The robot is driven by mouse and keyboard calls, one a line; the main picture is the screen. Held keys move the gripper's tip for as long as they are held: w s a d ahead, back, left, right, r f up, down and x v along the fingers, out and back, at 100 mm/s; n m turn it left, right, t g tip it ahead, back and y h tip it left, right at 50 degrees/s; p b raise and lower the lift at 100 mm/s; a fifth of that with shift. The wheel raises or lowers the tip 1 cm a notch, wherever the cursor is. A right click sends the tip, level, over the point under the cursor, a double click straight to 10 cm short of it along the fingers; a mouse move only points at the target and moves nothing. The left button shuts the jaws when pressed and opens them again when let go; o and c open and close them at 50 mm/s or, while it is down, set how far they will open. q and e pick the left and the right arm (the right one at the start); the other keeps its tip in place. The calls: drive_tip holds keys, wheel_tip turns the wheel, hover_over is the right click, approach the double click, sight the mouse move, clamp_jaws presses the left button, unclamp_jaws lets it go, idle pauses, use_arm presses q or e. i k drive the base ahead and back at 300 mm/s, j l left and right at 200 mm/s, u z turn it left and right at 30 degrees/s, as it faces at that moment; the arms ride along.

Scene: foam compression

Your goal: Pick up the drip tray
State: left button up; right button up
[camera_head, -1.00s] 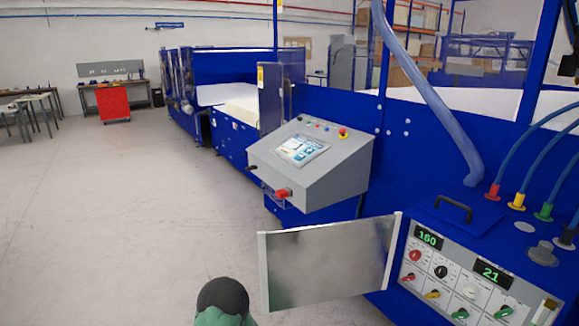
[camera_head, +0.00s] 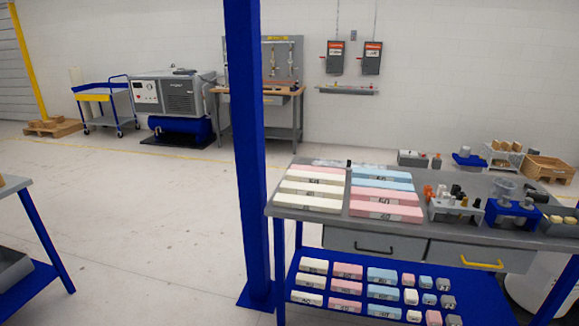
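I see nothing that I can clearly tell as the drip tray. A grey open bin (camera_head: 14,268) sits on the blue lower shelf of a table at the left edge, only partly in view. Neither of my grippers is in view.
A grey-topped workbench (camera_head: 420,232) at the right carries white, pink and blue foam blocks and small fixtures; more blocks lie on its blue lower shelf (camera_head: 365,312). A blue post (camera_head: 250,150) stands at its left end. The floor (camera_head: 120,210) left of the post is clear.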

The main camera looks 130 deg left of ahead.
sight(349, 165)
drive_tip(key=u, duration=4)
drive_tip(key=i+j+u, duration=1.05)
drive_tip(key=i+u, duration=0.2)
drive_tip(key=i, duration=0.15)
drive_tip(key=i+u, duration=0.4)
drive_tip(key=i+j, duration=0.1)
drive_tip(key=i, duration=0.8)
drive_tip(key=i+j, duration=0.15)
drive_tip(key=i, duration=0.7)
drive_tip(key=i+l+z, duration=0.2)
drive_tip(key=i+z, duration=0.8)
drive_tip(key=i+j+z, duration=0.15)
drive_tip(key=i+z, duration=0.55)
drive_tip(key=i, duration=0.4)
drive_tip(key=i+z, duration=0.25)
drive_tip(key=i, duration=0.35)
drive_tip(key=i+j+z, duration=0.2)
drive_tip(key=i, duration=0.4)
drive_tip(key=i+l+z, duration=0.2)
drive_tip(key=z, duration=0.2)
drive_tip(key=i+z, duration=1.05)
drive_tip(key=z, duration=0.2)
drive_tip(key=i+j+z, duration=0.2)
drive_tip(key=z, duration=0.25)
drive_tip(key=i, duration=0.1)
